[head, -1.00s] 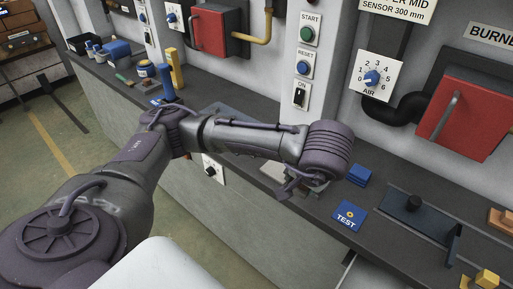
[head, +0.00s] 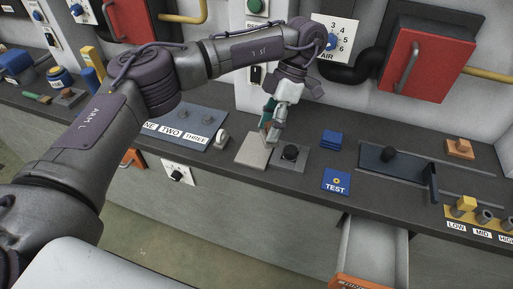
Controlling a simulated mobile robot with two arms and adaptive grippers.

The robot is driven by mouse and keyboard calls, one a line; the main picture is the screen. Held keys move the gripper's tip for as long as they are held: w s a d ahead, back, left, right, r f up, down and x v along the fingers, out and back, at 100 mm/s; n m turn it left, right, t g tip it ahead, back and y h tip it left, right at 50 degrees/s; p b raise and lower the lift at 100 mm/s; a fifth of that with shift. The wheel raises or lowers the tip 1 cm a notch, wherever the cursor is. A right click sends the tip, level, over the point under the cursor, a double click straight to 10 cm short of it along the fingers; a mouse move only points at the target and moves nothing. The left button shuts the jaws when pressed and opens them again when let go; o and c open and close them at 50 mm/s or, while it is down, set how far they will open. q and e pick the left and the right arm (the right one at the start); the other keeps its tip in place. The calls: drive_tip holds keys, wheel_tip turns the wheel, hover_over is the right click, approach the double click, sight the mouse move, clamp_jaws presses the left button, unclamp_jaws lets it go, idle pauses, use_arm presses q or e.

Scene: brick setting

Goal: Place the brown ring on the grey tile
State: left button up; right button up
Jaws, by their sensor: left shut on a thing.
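My left gripper (head: 270,132) points down over the counter, with its fingertips just above or at the far right part of the light grey tile (head: 252,152). The visible part of the tile is bare. My right gripper is not in view.
A darker grey plate with a black knob (head: 290,153) stands just right of the tile. A white round piece (head: 221,137) and a blue-grey switch panel (head: 187,124) are to the left. The blue TEST tile (head: 336,182) lies to the right. An open drawer (head: 372,252) sticks out below.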

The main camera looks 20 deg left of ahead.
use_arm(q)
drive_tip(key=w+d+n+t+h, duration=0.15)
drive_tip(key=n+h, duration=0.25)
drive_tip(key=n, duration=0.6)
drive_tip(key=w+d+n+t+h, duration=0.1)
drive_tip(key=w+d+n+h, duration=0.15)
drive_tip(key=n, duration=0.75)
drive_tip(key=n+t+p, duration=0.3)
drive_tip(key=n+t, duration=0.3)
drive_tip(key=n, duration=0.8)
hover_over(260, 147)
drive_tip(key=s, duration=0.2)
drive_tip(key=shift+y, duration=0.25)
drive_tip(key=f, duration=0.8)
drive_tip(key=shift+w+a+f, duration=0.1)
drive_tip(key=shift+w+a, duration=0.15)
drive_tip(key=shift+a, duration=0.1)
drive_tip(key=shift+a+f, duration=0.2)
drive_tip(key=shift+f+p, duration=0.55)
drive_tip(key=shift+f, duration=1.45)
drive_tip(key=o, duration=1.4)
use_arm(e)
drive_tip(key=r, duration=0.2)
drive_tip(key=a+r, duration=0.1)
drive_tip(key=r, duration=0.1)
